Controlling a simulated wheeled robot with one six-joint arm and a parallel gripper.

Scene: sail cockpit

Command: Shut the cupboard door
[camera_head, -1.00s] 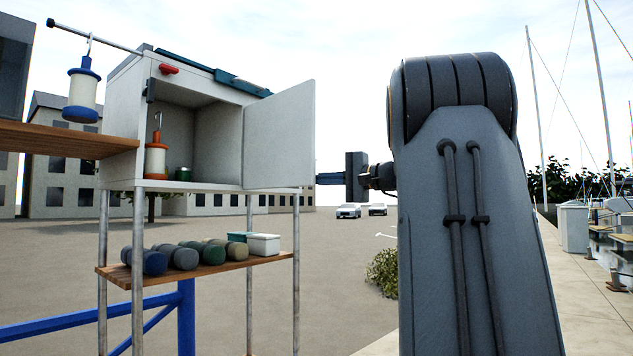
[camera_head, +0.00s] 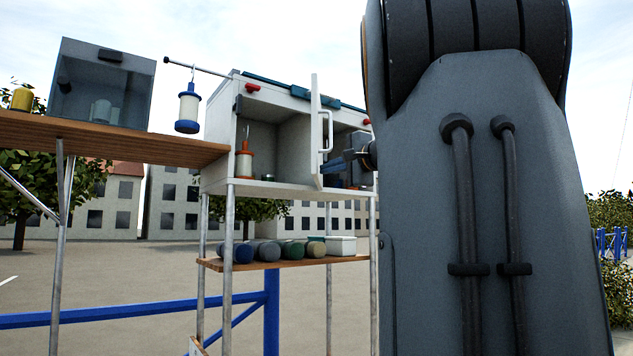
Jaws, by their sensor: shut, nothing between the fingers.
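The white cupboard (camera_head: 210,180) stands on metal posts in the middle of the view. Its door (camera_head: 316,130) is open and seen almost edge-on, sticking out toward me, with a white bar handle (camera_head: 327,131) on its right side. In the open left compartment stands an orange and white lantern (camera_head: 244,163). My gripper (camera_head: 335,167) is shut and empty, to the right of the door near its lower part, below the handle. Its tips are close to the door; I cannot tell whether they touch it. My arm hides the cupboard's right end.
A wooden shelf (camera_head: 212,264) below holds several dark rolls and a white box (camera_head: 341,245). A blue and white lantern (camera_head: 188,108) hangs from a rod at left. A wooden counter (camera_head: 100,137) bears a glass-fronted box (camera_head: 140,100). A blue rail (camera_head: 120,313) runs low in front.

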